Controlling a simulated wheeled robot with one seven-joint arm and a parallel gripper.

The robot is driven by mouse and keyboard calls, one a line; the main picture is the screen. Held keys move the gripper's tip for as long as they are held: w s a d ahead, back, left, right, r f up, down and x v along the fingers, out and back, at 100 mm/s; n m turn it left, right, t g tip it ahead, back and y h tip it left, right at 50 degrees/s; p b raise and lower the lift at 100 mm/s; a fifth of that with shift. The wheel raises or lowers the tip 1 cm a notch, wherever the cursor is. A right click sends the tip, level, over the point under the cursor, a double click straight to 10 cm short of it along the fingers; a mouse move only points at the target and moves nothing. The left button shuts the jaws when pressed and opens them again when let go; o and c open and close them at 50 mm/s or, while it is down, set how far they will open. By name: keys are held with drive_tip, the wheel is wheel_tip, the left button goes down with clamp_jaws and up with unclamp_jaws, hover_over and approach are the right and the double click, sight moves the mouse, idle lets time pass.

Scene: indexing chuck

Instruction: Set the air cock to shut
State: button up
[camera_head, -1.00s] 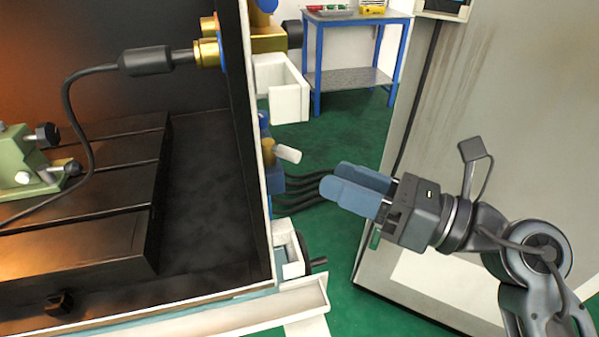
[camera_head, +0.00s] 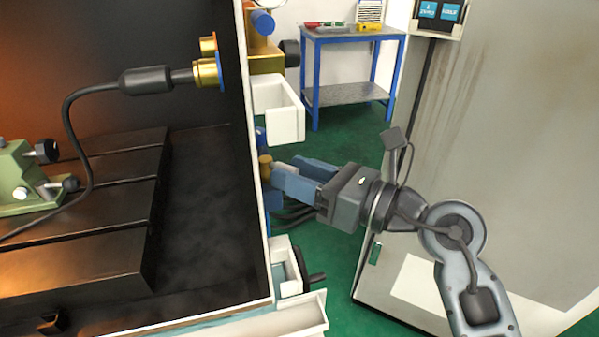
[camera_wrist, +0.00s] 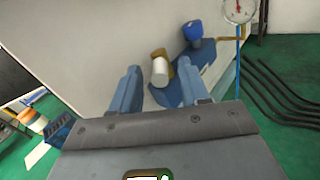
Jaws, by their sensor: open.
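The air cock has a brass body (camera_head: 264,165) with a pale stubby handle (camera_head: 287,168), on the outer side of the machine wall. In the wrist view the white handle (camera_wrist: 161,73) and the brass body (camera_wrist: 158,54) lie between the two blue fingertips, seen along the view. My gripper (camera_head: 284,171) is open, its fingers reaching left to either side of the handle. It also shows in the wrist view (camera_wrist: 159,72). Gaps show between handle and fingers there; contact cannot be told from the head view.
A blue knob (camera_wrist: 193,31) and a gauge (camera_wrist: 238,10) sit beyond the cock. Dark hoses (camera_wrist: 285,85) run to the right. A white bracket (camera_head: 278,112) is above and another (camera_head: 287,265) below. A grey cabinet (camera_head: 480,150) stands close on the right.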

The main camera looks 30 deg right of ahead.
drive_tip(key=shift+c, duration=0.3)
clamp_jaws()
drive_tip(key=shift+s+a+r+m+h+p, duration=0.15)
drive_tip(key=shift+m+h+p, duration=0.15)
drive_tip(key=shift+p, duration=0.55)
drive_tip(key=m+h+p, duration=0.1)
drive_tip(key=p, duration=0.2)
drive_tip(key=a+t+h+p, duration=0.1)
drive_tip(key=p, duration=0.2)
drive_tip(key=m+h+p, duration=0.1)
drive_tip(key=h+p, duration=0.1)
drive_tip(key=p, duration=0.1)
drive_tip(key=shift+s+a+r+m, duration=0.15)
drive_tip(key=shift+s+r+m, duration=0.05)
drive_tip(key=shift+r+m, duration=0.1)
drive_tip(key=shift+a+f+m+t+h+p, duration=0.25)
drive_tip(key=shift+m+h+p, duration=0.35)
drive_tip(key=shift+h+p, duration=0.55)
drive_tip(key=shift+a+f+m+t+h+p, duration=0.15)
drive_tip(key=shift+a+m+h+p, duration=0.15)
drive_tip(key=shift+m+h+p, duration=0.8)
drive_tip(key=shift+a+f+n+p, duration=0.1)
drive_tip(key=shift+n+p, duration=0.3)
drive_tip(key=shift+p, duration=0.1)
